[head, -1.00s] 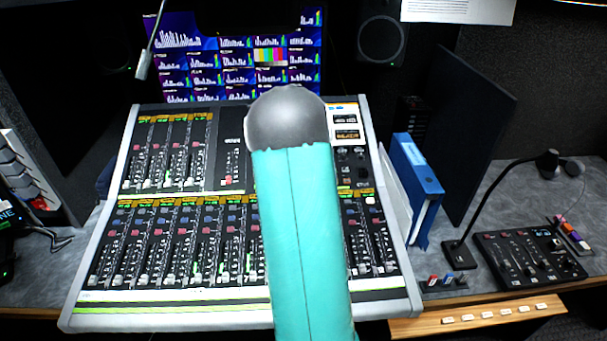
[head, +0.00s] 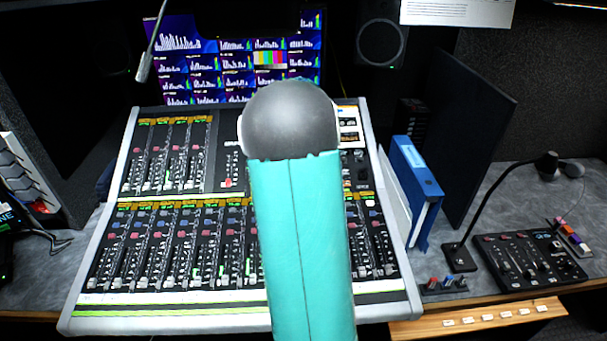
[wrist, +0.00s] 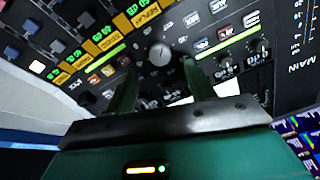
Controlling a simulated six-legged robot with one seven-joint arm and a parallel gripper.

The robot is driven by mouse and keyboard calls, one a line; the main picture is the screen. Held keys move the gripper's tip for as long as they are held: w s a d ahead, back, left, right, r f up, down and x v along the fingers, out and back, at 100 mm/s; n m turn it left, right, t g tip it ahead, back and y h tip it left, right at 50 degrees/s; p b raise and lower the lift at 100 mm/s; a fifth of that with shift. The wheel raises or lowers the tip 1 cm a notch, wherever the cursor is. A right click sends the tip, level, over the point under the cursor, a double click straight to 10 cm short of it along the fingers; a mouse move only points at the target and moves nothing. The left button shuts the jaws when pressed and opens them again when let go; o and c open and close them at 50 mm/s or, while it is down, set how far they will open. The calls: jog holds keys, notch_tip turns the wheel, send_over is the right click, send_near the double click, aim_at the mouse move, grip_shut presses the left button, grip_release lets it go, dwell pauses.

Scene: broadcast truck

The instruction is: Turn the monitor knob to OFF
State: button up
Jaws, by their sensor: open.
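A round grey knob (wrist: 160,53) stands on the black console panel in the wrist view, larger than the small knobs around it. I take it for the monitor knob; I cannot read its pointer or an OFF mark. My gripper (wrist: 158,68) is open, with one dark green finger on each side just below the knob in the picture. The knob appears between and slightly beyond the fingertips; I cannot tell whether they touch it. In the head view, my teal arm covers the gripper and knob. The mixing console (head: 170,297) lies beneath it.
Small knobs (wrist: 262,46) and lit buttons (wrist: 201,45) crowd the right of the grey knob. A gooseneck microphone (head: 143,68) hangs at the upper left. A blue binder (head: 415,185) stands right of the console. A small control box (head: 528,262) sits farther right.

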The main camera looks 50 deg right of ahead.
jog(key=v, duration=0.7)
jog(key=shift+r, duration=0.15)
jog(key=shift+a, duration=0.15)
